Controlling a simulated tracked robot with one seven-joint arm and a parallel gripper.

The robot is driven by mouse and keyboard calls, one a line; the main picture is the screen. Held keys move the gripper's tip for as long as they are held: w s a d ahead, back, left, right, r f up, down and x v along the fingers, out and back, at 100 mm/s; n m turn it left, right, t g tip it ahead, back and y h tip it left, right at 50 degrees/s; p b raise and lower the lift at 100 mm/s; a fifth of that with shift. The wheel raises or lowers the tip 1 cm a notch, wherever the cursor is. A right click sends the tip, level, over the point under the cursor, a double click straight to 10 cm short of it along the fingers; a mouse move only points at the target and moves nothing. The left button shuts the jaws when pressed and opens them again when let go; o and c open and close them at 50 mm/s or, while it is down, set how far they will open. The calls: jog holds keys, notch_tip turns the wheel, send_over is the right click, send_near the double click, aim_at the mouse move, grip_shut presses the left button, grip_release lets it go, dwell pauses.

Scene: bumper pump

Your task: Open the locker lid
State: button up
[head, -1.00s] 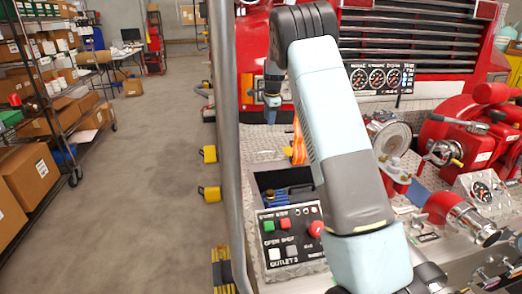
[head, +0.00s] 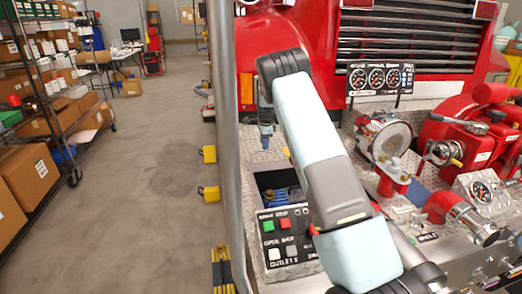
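The locker (head: 264,183) is a dark recess in the diamond-plate deck at lower centre, behind the button panel. Blue items (head: 276,195) show inside it, so at least its left part is uncovered. My arm hides its right side, and I cannot make out the lid's full outline or angle. A small orange piece (head: 287,153) shows beside my arm, mostly hidden. My gripper (head: 266,143) points down above the plate behind the recess, left of the orange piece. It seems to hold nothing, and its finger gap is not clear.
A button panel (head: 287,237) stands in front of the recess. A vertical grey pole (head: 228,130) rises on the left. Open floor (head: 160,190) lies left of the pole.

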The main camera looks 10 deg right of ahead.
aim_at(264, 152)
jog(key=shift+w+f, duration=0.2)
jog(key=shift+f, duration=0.85)
jog(key=shift+w+f, duration=0.2)
jog(key=shift+f, duration=0.85)
jog(key=shift+c, duration=0.5)
grip_shut()
